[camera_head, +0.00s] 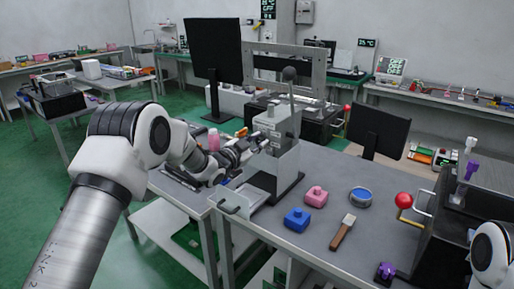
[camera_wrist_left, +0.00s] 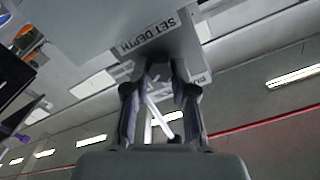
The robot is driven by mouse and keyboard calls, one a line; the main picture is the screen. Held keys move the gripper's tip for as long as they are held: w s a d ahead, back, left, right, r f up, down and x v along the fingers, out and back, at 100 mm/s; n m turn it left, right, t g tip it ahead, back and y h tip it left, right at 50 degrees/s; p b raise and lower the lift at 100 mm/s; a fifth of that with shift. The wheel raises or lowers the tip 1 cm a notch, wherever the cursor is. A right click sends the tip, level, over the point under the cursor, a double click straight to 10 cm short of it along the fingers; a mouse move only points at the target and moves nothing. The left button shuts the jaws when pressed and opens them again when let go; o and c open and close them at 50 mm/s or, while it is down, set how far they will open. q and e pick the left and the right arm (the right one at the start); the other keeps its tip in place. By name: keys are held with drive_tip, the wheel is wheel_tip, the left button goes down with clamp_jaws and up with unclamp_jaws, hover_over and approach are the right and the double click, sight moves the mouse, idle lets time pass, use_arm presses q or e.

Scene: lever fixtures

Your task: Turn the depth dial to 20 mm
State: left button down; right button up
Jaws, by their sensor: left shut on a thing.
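The grey fixture (camera_head: 285,160) with an upright, dark-knobbed lever (camera_head: 289,76) stands on the table. My left gripper (camera_head: 258,143) reaches its left side and is shut on the depth dial. The left wrist view shows the two dark fingers of my left gripper (camera_wrist_left: 161,80) close up against the fixture's grey face (camera_wrist_left: 200,45), below a "SET DEPTH" label (camera_wrist_left: 158,33). The dial itself is mostly hidden between the fingertips, and its scale and setting cannot be read. Part of my right arm shows at the right edge, but its gripper is out of view.
On the grey tabletop (camera_head: 330,190), a blue block (camera_head: 297,220), a pink block (camera_head: 314,196), a blue round tin (camera_head: 360,197) and a wooden-handled tool (camera_head: 343,232) lie right of the fixture. A red ball knob (camera_head: 403,200) and a dark monitor (camera_head: 379,131) are farther right.

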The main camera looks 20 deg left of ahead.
use_arm(q)
drive_tip(key=m+b, duration=0.4)
drive_tip(key=b, duration=0.1)
drive_tip(key=shift+f+m, duration=0.15)
drive_tip(key=shift+m, duration=0.25)
drive_tip(key=shift+d+r+m+b, duration=0.1)
drive_tip(key=shift+r+m+b, duration=0.1)
drive_tip(key=shift+m+b, duration=0.35)
drive_tip(key=shift+r, duration=0.1)
drive_tip(key=c, duration=1.1)
unclamp_jaws()
drive_tip(key=shift+o, duration=0.7)
drive_tip(key=shift+w+f, duration=0.2)
drive_tip(key=shift+f, duration=0.05)
drive_tip(key=shift+s, duration=0.1)
drive_tip(key=v, duration=1.2)
